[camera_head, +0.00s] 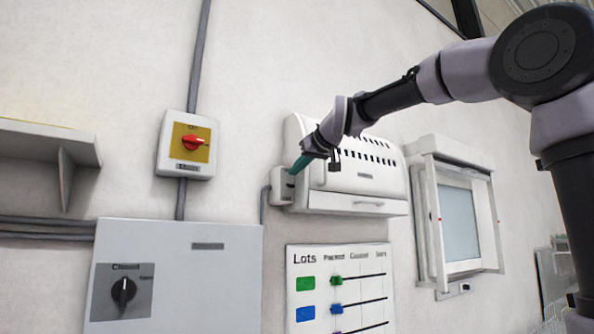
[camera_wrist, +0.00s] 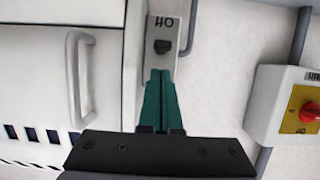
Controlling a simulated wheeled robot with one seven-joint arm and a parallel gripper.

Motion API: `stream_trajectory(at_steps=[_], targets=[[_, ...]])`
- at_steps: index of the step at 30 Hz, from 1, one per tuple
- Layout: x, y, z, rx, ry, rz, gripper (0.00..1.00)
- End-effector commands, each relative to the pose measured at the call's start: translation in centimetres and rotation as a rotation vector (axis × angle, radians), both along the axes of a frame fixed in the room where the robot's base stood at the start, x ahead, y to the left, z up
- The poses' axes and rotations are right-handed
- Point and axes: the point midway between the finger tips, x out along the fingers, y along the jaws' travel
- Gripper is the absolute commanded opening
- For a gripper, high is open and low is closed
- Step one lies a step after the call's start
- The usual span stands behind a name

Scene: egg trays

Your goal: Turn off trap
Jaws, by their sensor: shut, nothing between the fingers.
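The trap is likely the white slotted wall unit (camera_head: 365,170) in the middle of the head view; its door with a handle fills the left of the wrist view (camera_wrist: 50,60). On its left side is a small white switch box (camera_head: 280,187), in the wrist view a narrow plate (camera_wrist: 171,30) with a small dark switch (camera_wrist: 161,46) and upside-down lettering. My gripper (camera_head: 297,168) is at this box, its green fingers together and empty. In the wrist view the fingertips (camera_wrist: 160,73) point at the plate just below the switch. I cannot tell whether they touch it.
A yellow switch box with a red knob (camera_head: 193,142) is on the wall to the left. Below are a grey cabinet with a black rotary knob (camera_head: 123,291) and a lots board (camera_head: 340,255). A framed hatch (camera_head: 459,222) is to the right, a shelf (camera_head: 45,140) far left.

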Motion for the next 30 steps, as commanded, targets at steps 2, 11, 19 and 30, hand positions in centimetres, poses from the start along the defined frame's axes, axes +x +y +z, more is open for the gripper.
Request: stream_trajectory(at_steps=[2,11,19,30], targets=[[-0.1,-0.1,0.4,0.001,-0.001,0.000,0.00],[-2.5,-1.8,3.9,0.001,-0.004,-0.003,0.00],[-7.1,-4.9,3.2,0.001,-0.002,-0.002,0.00],[-9.8,-6.8,2.7,0.000,0.000,-0.002,0.00]])
